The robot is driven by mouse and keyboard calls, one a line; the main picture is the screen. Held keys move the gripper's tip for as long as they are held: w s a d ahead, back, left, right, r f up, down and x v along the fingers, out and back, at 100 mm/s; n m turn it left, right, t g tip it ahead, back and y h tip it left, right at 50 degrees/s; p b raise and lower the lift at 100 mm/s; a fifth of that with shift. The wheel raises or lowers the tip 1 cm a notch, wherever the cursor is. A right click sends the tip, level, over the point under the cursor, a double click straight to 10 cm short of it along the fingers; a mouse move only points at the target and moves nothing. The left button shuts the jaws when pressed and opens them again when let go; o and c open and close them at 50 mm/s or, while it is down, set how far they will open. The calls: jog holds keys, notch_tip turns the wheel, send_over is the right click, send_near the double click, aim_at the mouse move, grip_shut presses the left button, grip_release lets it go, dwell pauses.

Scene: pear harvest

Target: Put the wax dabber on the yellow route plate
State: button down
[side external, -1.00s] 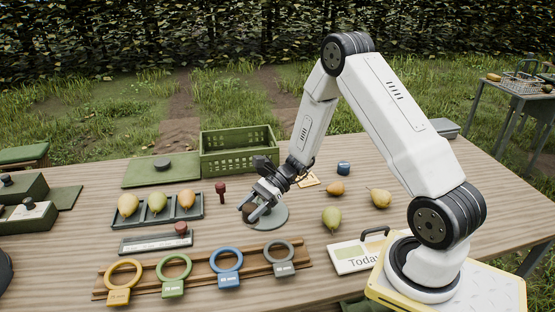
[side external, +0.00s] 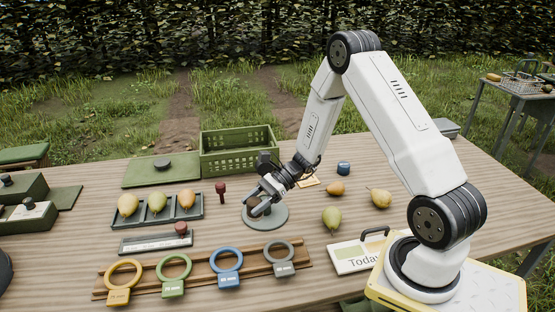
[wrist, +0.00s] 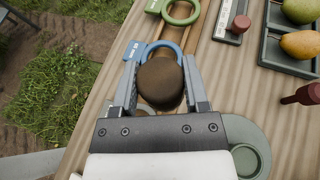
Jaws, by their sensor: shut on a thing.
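My gripper (side external: 259,203) is shut on a brown, round-topped thing, which looks like the wax dabber (wrist: 160,82). In the wrist view it sits between both fingers, and its lower part is hidden. In the side view the fingers mostly cover it, above the grey-green round dish (side external: 275,222). A small plate with a yellow edge (side external: 309,182), seemingly the yellow route plate, lies behind my gripper to the right, partly hidden by my wrist.
Loose pears (side external: 332,218) and a blue pot (side external: 343,168) lie to the right. A pear tray (side external: 162,217), a dark red upright thing (side external: 221,192) and a ring rack (side external: 200,270) stand left and in front. A green crate (side external: 240,152) is behind.

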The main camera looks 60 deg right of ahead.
jog(key=d+m+t+h, duration=0.5)
jog(key=d+m+t, duration=0.1)
jog(key=d, duration=0.9)
jog(key=shift+d+r+m+h, duration=0.3)
jog(key=shift+d+m, duration=0.1)
jog(key=shift+m, duration=0.1)
jog(key=c, duration=1.3)
grip_release()
jog(key=s+d+m+h, duration=0.2)
jog(key=d, duration=0.2)
jog(key=s+d+m+t+h, duration=0.1)
jog(key=s+d+m+h, duration=0.1)
jog(key=d, duration=0.3)
jog(key=s+d+m+t+h, duration=0.1)
jog(key=s+d+m+h, duration=0.1)
jog(key=d, duration=0.3)
jog(key=shift+s+h, duration=0.15)
jog(key=shift+h, duration=0.35)
jog(key=shift+c, duration=0.2)
send_over(305, 177)
jog(key=shift+f, duration=4.7)
jog(key=shift+f, duration=0.1)
jog(key=shift+f, duration=0.15)
jog(key=shift+d+f, duration=0.1)
jog(key=shift+f, duration=1.4)
jog(key=shift+f, duration=0.15)
